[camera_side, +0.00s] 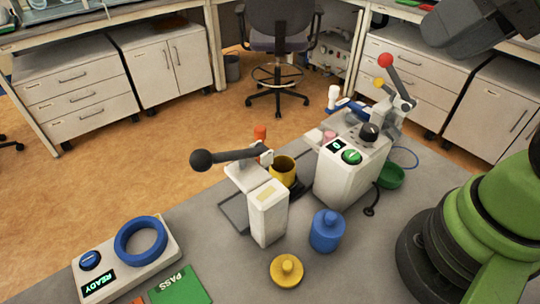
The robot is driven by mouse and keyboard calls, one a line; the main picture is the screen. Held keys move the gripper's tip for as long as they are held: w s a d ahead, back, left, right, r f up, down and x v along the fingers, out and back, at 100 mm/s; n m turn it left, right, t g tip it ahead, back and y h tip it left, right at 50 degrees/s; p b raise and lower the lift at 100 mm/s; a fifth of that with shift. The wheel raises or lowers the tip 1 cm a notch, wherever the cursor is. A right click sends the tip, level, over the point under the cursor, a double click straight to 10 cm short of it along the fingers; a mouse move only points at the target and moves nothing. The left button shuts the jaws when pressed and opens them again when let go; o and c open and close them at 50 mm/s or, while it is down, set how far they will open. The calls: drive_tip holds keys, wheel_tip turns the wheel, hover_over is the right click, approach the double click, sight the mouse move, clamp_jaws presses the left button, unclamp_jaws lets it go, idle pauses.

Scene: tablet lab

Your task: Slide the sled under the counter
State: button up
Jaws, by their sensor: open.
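A white box (352,165) with a small lit display and a green button stands right of the middle; it looks like the counter. A yellow cup (284,171) stands left of it, behind a white lever press (268,210) that partly hides it. A dark flat frame (232,212) lies at the foot of the press; I cannot tell whether this is the sled. My gripper (462,28) is a dark grey shape at the top right, open, cut by the picture edge, high and apart from the box. Nothing shows in it.
A blue lidded pot (327,231) and a yellow knobbed disc (287,270) stand in front of the machines. A green bowl (391,176) sits right of the box. A ready-lit panel with a blue ring (140,241) and a green PASS pad (180,288) lie at front left. Levers rise above both machines.

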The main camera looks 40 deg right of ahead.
idle(0.3)
drive_tip(key=shift+o, duration=0.8)
drive_tip(key=n+g+h, duration=0.2)
drive_tip(key=n+g, duration=0.4)
drive_tip(key=g, duration=0.1)
hover_over(260, 128)
wheel_tip(260, 128, down, 12)
drive_tip(key=shift+f, duration=0.65)
wheel_tip(260, 128, down, 9)
drive_tip(key=shift+f, duration=0.1)
